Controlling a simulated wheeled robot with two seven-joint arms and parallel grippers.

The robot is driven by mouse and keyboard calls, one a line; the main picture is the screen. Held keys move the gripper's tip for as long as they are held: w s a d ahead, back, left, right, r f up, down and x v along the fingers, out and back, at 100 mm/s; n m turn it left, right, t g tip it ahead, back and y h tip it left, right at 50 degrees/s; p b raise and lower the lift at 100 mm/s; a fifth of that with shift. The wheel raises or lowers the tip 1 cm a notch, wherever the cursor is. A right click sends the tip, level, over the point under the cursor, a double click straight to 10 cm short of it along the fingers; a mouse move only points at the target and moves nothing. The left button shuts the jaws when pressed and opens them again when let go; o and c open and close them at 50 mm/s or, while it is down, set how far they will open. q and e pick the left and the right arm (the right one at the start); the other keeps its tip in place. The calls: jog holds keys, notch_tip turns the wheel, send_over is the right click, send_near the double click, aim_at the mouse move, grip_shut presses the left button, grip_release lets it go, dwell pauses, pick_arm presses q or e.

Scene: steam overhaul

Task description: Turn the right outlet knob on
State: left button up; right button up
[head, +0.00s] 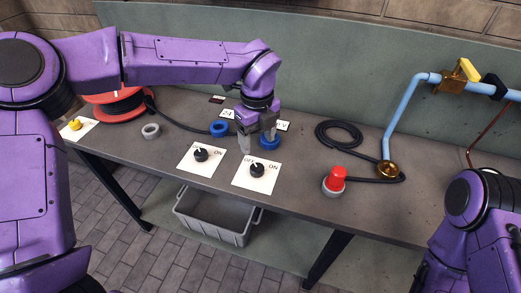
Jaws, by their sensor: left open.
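The right outlet knob (257,170) is a small black dial on a white plate (264,185) marked OFF and ON. Its pale pointer seems to point up-left, toward OFF, but it is small. My left gripper (258,143) hangs above and just behind this knob, fingers pointing down, open and empty. It looks apart from the knob. A blue round outlet (269,142) is partly behind its right finger. A second black knob (201,155) sits on its own white plate to the left, with another blue outlet (219,129) behind it. My right gripper is out of view.
A red push button (336,178) stands to the right, near a coiled black hose (330,130) and a blue pipe (393,125) with a brass valve. A red cable reel (118,105) is at the left. A grey bin (212,222) sits below the bench (300,190).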

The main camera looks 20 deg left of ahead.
pick_arm(q)
jog(key=p, duration=0.1)
send_over(257, 168)
notch_tip(257, 168, down, 5)
jog(key=shift+s+d+r, duration=0.1)
jog(key=shift+s+d, duration=0.05)
jog(key=f, duration=0.1)
jog(key=f+p, duration=0.1)
jog(key=f, duration=0.2)
jog(key=shift+w+a+f, duration=0.2)
jog(key=shift+w+f, duration=0.1)
jog(key=shift+f, duration=0.05)
jog(key=shift+d+f, duration=0.1)
jog(key=shift+f, duration=0.25)
jog(key=shift+s, duration=0.1)
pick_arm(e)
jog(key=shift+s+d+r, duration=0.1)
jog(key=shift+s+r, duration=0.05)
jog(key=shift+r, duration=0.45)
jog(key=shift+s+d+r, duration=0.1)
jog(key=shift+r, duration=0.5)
pick_arm(q)
jog(key=c, duration=1.1)
jog(key=shift+o, duration=0.2)
